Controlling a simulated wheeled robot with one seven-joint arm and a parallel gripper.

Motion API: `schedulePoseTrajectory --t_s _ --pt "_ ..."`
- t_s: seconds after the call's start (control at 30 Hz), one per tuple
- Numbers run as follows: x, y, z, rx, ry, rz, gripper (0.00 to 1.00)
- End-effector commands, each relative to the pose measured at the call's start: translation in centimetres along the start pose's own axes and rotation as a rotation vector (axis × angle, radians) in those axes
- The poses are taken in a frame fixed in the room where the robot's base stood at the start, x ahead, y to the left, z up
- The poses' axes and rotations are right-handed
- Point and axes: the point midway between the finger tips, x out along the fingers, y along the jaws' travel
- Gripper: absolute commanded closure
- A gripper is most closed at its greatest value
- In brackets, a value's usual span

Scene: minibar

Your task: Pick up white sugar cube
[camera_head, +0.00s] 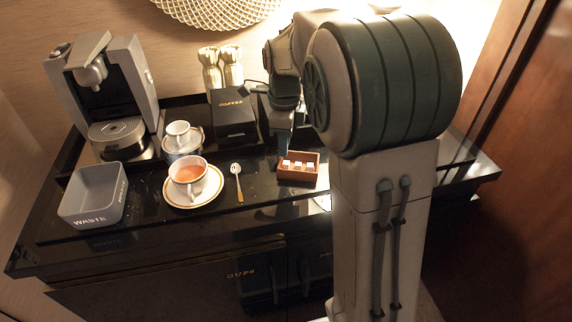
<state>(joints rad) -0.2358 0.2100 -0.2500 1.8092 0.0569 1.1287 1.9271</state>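Several white sugar cubes (298,165) sit in a row in a small brown open box (298,178) on the black counter. My gripper (284,150) hangs at the back left edge of the box, pointing down. My arm hides part of the gripper, and its fingers are small and dark, so their opening does not show. No cube is visibly held. A cup of tea (187,175) stands on a saucer (207,193) left of the box, with a spoon (237,181) between them.
A grey waste bin (93,193) and a coffee machine (105,95) stand at the left. Stacked cups (180,138) and a black box (233,117) stand behind the tea. The counter's front strip is clear.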

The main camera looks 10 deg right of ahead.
Motion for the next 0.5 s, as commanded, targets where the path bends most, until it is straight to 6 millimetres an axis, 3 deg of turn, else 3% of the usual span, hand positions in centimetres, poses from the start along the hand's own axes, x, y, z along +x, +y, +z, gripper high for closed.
schedulePoseTrajectory --t_s 0.3,0.5 --pt "4.3 0.2 -0.8 0.0 0.001 0.003 0.75" --pt "5.1 0.2 -0.8 0.0 0.0 0.001 0.75"
